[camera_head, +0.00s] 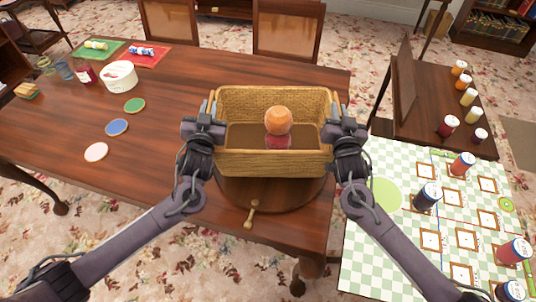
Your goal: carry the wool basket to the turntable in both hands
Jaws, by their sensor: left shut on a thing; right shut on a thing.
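The wool basket (272,163) is a rectangular tan wicker basket with an orange ball (278,121) and a dark red ball (278,142) inside. My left gripper (212,122) is shut on its left side wall. My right gripper (337,128) is shut on its right side wall. The basket looks level. The turntable (272,196) is a round dark wooden disc, partly hidden behind and below the basket. I cannot tell whether the basket touches it. The far part of the disc is hidden.
The turntable stands on a wooden table (180,130) with coasters, a white round box (119,76) and jars at left. A small wooden handle (251,214) is at the disc's front edge. A checked surface (385,240) with jars and framed squares is at right. Chairs stand behind.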

